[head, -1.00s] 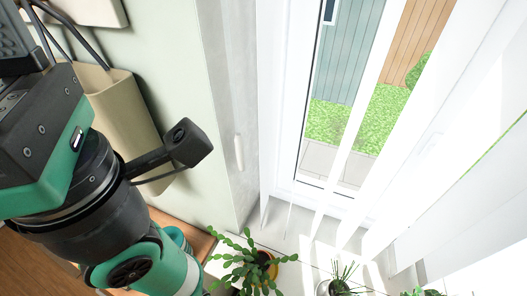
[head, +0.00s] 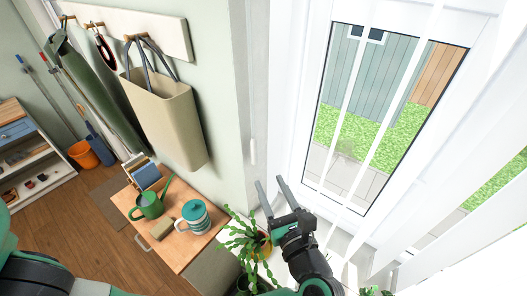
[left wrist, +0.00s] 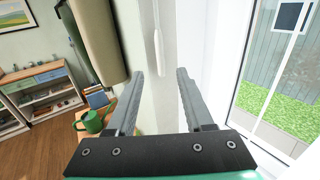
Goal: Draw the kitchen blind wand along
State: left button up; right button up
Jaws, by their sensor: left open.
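The slim white wand (head: 253,151) hangs by the wall corner left of the window in the head view. In the left wrist view the wand (left wrist: 158,45) hangs down from the top edge, its thicker lower end just beyond and between the fingertips. My left gripper (head: 269,181) is open and empty, its fingers pointing up, a little below the wand in the head view. It also shows open in the left wrist view (left wrist: 160,74). White vertical blind slats (head: 405,100) hang across the window. My right gripper is not in view.
A wooden cabinet top (head: 170,220) holds a green watering can (head: 150,204) and a teal-lidded pot (head: 193,217). A leafy plant (head: 245,243) stands close by my left gripper. A beige bag (head: 165,115) hangs on the wall to the left.

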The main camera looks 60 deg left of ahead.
aim_at(255, 151)
pick_arm(q)
jog(key=a, duration=0.3)
jog(key=a+p, duration=0.1)
jog(key=a, duration=0.3)
jog(key=w+a+p, duration=0.1)
jog(key=a, duration=0.3)
jog(key=shift+a, duration=0.2)
grip_shut()
jog(key=shift+r, duration=0.1)
dwell(0.8)
